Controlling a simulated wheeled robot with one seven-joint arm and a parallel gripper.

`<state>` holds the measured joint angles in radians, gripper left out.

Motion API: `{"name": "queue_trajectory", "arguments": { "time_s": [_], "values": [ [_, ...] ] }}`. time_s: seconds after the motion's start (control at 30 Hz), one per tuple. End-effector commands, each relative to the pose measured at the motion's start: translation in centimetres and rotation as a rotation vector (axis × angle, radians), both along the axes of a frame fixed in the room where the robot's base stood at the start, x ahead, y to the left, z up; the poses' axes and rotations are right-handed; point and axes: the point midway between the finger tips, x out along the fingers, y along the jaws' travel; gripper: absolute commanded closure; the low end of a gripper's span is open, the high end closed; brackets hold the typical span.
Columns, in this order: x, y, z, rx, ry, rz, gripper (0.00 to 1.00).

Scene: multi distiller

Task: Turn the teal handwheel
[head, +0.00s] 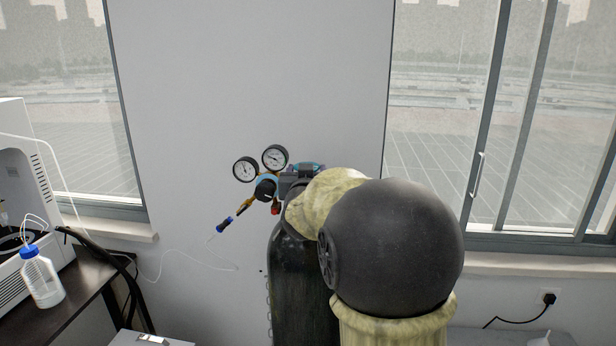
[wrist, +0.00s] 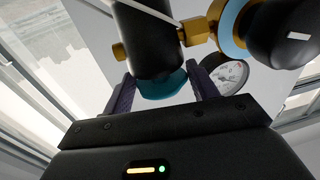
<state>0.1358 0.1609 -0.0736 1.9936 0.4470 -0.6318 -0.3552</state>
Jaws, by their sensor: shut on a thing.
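The teal handwheel (wrist: 165,86) sits at the end of a dark cylindrical body in the wrist view. My gripper (wrist: 161,80) has one dark finger on each side of it and is shut on it. In the head view my arm covers most of the gripper and the handwheel at the top of the dark gas cylinder (head: 296,292). A brass regulator with a black knob (head: 265,189) is beside the handwheel. The knob also shows in the wrist view (wrist: 284,32), at the upper right.
Two round gauges, a left one (head: 246,169) and a right one (head: 275,158), stand close to my gripper. A thin tube hangs left of the cylinder. A dark table (head: 78,290) with a blue-capped bottle (head: 41,277) is at the left. The wall is behind.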

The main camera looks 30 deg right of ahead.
Motion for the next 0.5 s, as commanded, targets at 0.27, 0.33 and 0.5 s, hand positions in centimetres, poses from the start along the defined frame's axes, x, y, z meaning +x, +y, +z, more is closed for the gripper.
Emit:
{"name": "queue_trajectory", "arguments": {
  "time_s": [0.27, 0.33, 0.5],
  "values": [
    [0.27, 0.39, 0.94, -0.001, -0.007, -0.119, 0.64],
    [0.29, 0.39, 0.87, -0.001, -0.006, -0.148, 0.64],
    [0.35, 0.48, 0.77, -0.001, -0.007, -0.206, 0.64]
  ]
}}
